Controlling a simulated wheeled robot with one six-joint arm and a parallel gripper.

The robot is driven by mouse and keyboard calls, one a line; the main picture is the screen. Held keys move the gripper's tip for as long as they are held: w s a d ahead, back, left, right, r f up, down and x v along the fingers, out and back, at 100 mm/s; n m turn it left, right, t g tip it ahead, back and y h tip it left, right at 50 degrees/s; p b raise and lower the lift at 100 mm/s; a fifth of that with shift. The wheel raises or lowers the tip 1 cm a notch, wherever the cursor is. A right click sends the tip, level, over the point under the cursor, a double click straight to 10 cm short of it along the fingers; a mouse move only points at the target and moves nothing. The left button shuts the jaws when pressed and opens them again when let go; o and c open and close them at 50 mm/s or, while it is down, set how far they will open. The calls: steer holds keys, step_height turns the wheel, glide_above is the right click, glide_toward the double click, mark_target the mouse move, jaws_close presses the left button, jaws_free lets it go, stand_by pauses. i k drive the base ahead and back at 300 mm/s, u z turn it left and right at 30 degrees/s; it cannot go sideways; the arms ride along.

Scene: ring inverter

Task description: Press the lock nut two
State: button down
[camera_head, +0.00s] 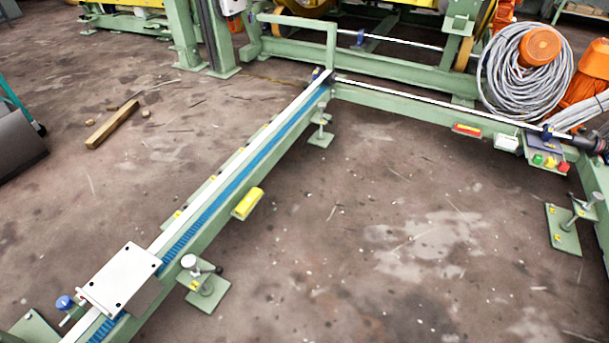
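No part is marked as lock nut two, and I cannot tell which one it is. Threaded levelling feet stand beside the green frame: one with a round metal head (189,262) at the lower left, one farther back (322,108) near the corner, and one at the right edge (594,199). Each sits on a green floor plate. Their nuts are too small to make out clearly. My gripper is not in view.
A long green rail (215,207) with a blue rack runs diagonally, carrying a white plate (120,278). A small box with coloured buttons (550,161) sits at the right. Coiled grey cable (510,75) lies behind it. The floor (400,240) between the rails is clear.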

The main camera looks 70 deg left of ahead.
mark_target(218, 269)
steer(key=u, duration=2.35)
steer(key=i, duration=0.65)
steer(key=z, duration=0.05)
